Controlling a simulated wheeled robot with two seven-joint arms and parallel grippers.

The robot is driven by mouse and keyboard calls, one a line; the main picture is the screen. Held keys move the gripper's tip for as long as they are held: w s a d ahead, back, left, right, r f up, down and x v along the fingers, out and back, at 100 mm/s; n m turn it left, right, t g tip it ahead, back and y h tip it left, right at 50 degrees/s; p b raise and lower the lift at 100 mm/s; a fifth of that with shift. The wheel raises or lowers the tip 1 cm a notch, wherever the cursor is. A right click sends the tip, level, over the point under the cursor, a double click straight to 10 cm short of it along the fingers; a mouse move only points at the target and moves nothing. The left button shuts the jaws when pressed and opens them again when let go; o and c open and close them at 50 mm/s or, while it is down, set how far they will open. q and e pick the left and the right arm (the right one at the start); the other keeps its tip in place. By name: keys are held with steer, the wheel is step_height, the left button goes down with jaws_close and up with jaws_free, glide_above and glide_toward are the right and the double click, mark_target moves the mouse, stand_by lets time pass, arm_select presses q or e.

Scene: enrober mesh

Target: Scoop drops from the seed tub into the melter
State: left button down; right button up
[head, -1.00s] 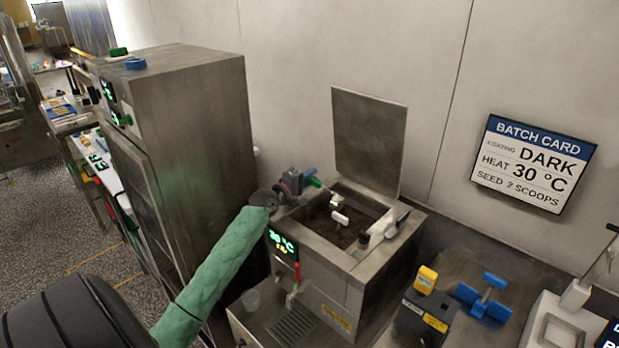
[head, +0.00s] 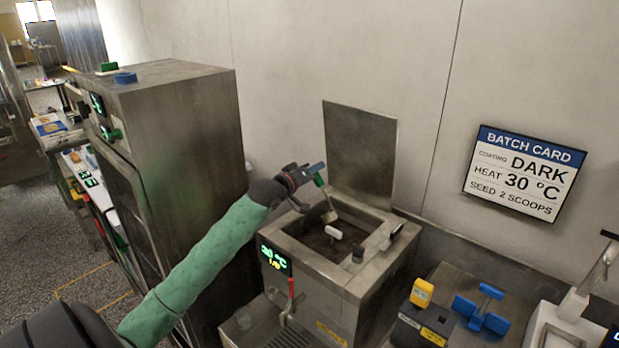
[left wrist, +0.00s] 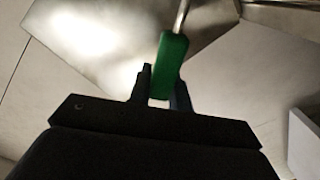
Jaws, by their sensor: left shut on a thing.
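The melter (head: 318,278) is a steel box with its lid (head: 360,155) standing open and dark brown chocolate (head: 312,238) in its tank. Its green display reads 30 °C. My left gripper (head: 316,171) is above the tank's back left side, shut on the green handle (head: 319,181) of a metal scoop. The scoop's bowl (head: 330,215) hangs downward over the tank; I cannot tell whether drops are in it. In the left wrist view the green handle (left wrist: 169,62) is between the fingers, with its metal shaft leading upward. I cannot make out the seed tub. My right gripper is not in view.
A white bar-shaped part (head: 333,232) shows in the tank. A tall steel cabinet (head: 190,150) stands left of the melter. A black box with a yellow top piece (head: 421,292) and a blue-handled thing (head: 481,312) are at right. The wall card (head: 525,173) reads DARK, 30 °C, seed 2 scoops.

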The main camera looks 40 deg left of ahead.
arm_select(q)
steer(key=shift+d+r+m, duration=0.4)
steer(key=shift+r+m, duration=0.1)
steer(key=shift+d+r, duration=0.3)
steer(key=shift+d+r+m, duration=0.15)
steer(key=shift+d+m, duration=0.1)
steer(key=shift+m, duration=0.25)
steer(key=shift+s+d+r+m+p, duration=0.1)
steer(key=shift+d+r+m+p, duration=0.25)
steer(key=shift+d+m, duration=0.15)
steer(key=shift+s+d+r+m+p, duration=0.1)
steer(key=shift+d+r+m+p, duration=0.15)
steer(key=shift+d+m+p, duration=0.2)
steer(key=shift+s+d+r+m+p, duration=0.1)
steer(key=shift+d+r+m+p, duration=0.2)
steer(key=shift+d+m, duration=0.4)
steer(key=shift+w+d+r+m+p, duration=0.1)
steer(key=shift+d+r+m+p, duration=0.15)
steer(key=shift+d+r+m, duration=0.35)
steer(key=shift+s+d+r+m+p, duration=0.1)
steer(key=shift+d+r+m+p, duration=0.15)
steer(key=shift+d+m, duration=0.55)
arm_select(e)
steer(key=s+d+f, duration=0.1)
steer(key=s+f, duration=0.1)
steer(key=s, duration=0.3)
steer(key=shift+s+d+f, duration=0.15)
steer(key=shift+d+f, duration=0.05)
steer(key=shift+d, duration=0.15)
